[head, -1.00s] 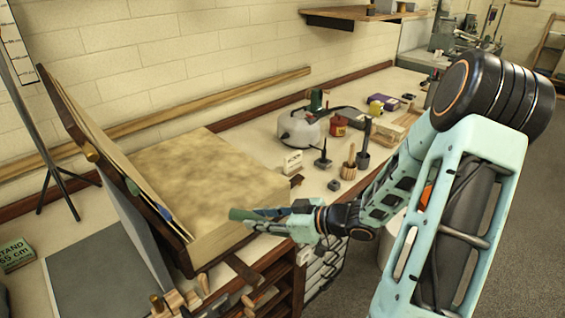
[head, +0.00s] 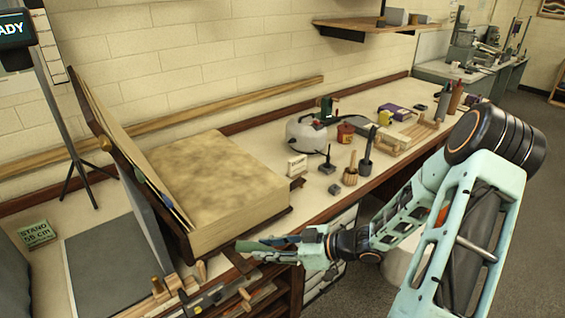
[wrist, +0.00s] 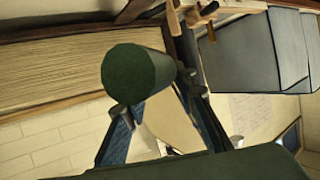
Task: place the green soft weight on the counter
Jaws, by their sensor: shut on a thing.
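My gripper (head: 272,244) is shut on the green soft weight (head: 250,246), a dark green cylinder. They are over the counter's front edge, just in front of the large open book's lower right corner in the head view. In the wrist view the weight's round end (wrist: 138,80) faces the camera, between the blue fingers. It looks held clear, but its exact height above the counter cannot be told. The pale counter (head: 312,202) runs along the brick wall.
The thick book (head: 210,180) takes up much of the counter. Small wooden-handled tools (head: 172,284) lie at the front left, beside a grey mat (head: 100,265). A white kettle-like pot (head: 305,134), a red tin (head: 345,132) and a brush holder (head: 350,175) stand farther right.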

